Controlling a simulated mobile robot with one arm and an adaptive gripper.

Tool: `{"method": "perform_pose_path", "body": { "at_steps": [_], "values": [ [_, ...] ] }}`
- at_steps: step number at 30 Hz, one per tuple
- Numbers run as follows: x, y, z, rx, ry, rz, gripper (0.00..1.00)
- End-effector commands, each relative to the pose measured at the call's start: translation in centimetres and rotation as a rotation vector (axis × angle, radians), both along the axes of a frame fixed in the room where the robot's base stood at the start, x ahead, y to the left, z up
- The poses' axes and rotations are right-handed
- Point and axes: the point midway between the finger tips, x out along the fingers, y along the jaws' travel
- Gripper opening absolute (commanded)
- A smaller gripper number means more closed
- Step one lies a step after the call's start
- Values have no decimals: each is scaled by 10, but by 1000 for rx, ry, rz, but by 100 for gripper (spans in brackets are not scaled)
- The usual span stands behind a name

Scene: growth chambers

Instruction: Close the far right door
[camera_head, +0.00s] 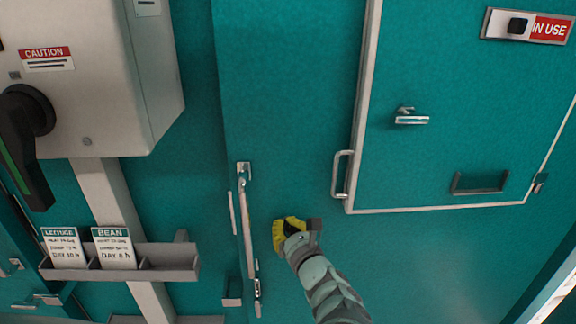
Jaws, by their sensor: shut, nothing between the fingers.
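A large teal door panel (290,100) fills the middle of the view. A long vertical bar handle (246,215) runs near its left edge. To the right is a teal door with pale edging (460,160), with a metal handle (342,174) at its left edge and a small latch (410,117). I cannot tell which of these is the far right door, or whether either is ajar. My gripper (279,234), with yellow fingers, is shut and empty. It appears between the long handle and the pale-edged door, apart from both handles in the picture.
A grey box (100,110) with a caution label and black lever stands at the left. Below it, a grey holder (120,262) carries lettuce and bean cards. An "IN USE" slider sign (528,26) is at the top right.

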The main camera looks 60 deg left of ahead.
Motion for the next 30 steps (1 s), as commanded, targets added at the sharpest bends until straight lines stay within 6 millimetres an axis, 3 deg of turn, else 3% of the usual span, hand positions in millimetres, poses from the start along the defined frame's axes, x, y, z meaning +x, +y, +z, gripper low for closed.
{"method": "perform_pose_path", "body": {
  "at_steps": [1, 13, 23, 30],
  "values": [
    [9, -1, -1, -19, -10, -25, 0],
    [4, -7, 46, 20, -3, -2, 0],
    [0, -13, 54, 4, -9, 14, 0],
    [1, -12, 77, 33, -8, 10, 0]
  ]
}}
